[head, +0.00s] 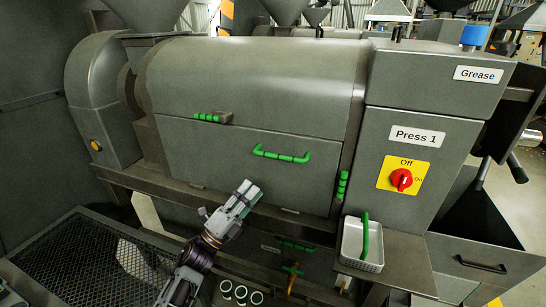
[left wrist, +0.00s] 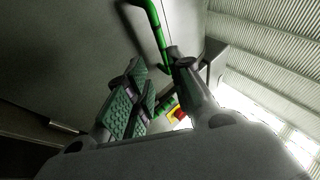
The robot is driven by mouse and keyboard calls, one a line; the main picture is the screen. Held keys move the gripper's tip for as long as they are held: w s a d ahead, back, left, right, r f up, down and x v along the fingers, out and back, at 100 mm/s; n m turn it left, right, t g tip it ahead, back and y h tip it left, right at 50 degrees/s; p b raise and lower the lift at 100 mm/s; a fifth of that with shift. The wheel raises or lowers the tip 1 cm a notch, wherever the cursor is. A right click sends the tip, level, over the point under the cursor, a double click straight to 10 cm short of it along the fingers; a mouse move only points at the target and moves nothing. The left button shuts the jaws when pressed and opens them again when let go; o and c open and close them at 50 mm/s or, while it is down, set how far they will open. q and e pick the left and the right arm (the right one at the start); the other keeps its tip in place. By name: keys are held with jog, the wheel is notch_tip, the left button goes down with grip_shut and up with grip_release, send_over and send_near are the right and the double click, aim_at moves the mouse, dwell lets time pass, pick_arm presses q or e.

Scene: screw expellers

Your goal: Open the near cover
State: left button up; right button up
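The near cover (head: 215,150) is the grey front panel of the press, and it lies shut against the body. Its green bar handle (head: 282,155) sits near its upper right part. My left gripper (head: 248,190) is below and left of this handle, in front of the cover's lower part, apart from the handle and empty. In the left wrist view the fingers (left wrist: 165,85) stand apart with a gap between them. The green handle (left wrist: 153,25) runs above them there. My right gripper is not in view.
A short green grip (head: 207,117) and a vertical green grip (head: 342,185) sit at the cover's edges. A white tray (head: 348,258) with a green handle stands at lower right. A red switch (head: 401,179) is on the Press 1 cabinet. A mesh grate (head: 75,262) lies at lower left.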

aim_at(279, 156)
pick_arm(q)
jog(key=shift+r, duration=0.2)
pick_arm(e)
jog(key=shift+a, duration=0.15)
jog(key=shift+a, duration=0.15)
pick_arm(q)
jog(key=shift+d, duration=0.1)
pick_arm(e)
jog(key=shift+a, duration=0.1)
pick_arm(q)
jog(key=p+x, duration=0.3)
jog(key=x, duration=1)
jog(key=shift+w+r+p, duration=0.15)
jog(key=shift+r+p, duration=0.1)
jog(key=shift+p, duration=0.15)
jog(key=shift+d, duration=0.1)
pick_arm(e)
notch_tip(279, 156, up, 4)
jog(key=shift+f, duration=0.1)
